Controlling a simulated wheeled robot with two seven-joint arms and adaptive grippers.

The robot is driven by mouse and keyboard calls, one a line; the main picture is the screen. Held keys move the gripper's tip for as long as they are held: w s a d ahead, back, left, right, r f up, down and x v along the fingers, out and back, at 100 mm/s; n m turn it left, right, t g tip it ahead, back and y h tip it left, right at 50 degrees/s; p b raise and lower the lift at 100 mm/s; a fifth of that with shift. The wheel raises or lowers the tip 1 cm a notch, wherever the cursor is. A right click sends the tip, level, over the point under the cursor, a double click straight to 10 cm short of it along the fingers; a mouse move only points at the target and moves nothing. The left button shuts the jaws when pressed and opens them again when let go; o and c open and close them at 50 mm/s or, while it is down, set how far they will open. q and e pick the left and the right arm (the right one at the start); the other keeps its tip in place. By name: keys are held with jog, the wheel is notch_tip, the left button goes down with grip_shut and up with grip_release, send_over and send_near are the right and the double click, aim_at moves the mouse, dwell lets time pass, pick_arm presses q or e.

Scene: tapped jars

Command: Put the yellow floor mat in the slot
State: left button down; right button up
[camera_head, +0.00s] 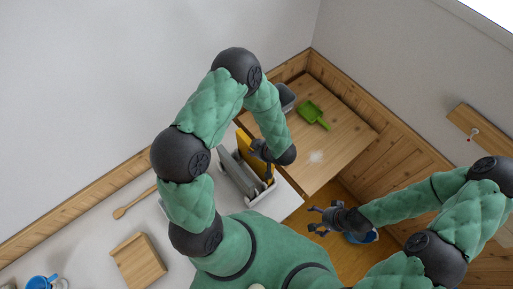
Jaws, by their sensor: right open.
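The yellow floor mat (243,142) stands upright, thin edge up, at the white slotted rack (262,194) on the light counter. It is partly hidden behind my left arm. I cannot tell whether it sits fully in a slot. My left gripper (262,156) is right at the mat, with dark fingers beside or around it. Its fingertips are too small and covered to tell whether they are shut on it. My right gripper (321,220) is open and empty, to the right of the rack, above the wooden floor.
Grey panels (236,172) stand in the rack left of the mat. A wooden table (345,133) holds a green dustpan (313,113) and a dark grey bin (285,98). A blue container (361,237) is below my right gripper. A wooden block (138,262), spoon (134,203) and blue cup (40,282) lie left.

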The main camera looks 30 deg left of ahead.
pick_arm(q)
jog(key=shift+f+b, duration=0.8)
jog(key=shift+f, duration=0.4)
dwell(0.4)
jog(key=c, duration=0.7)
grip_release()
jog(key=shift+d+r, duration=0.1)
jog(key=v, duration=1.2)
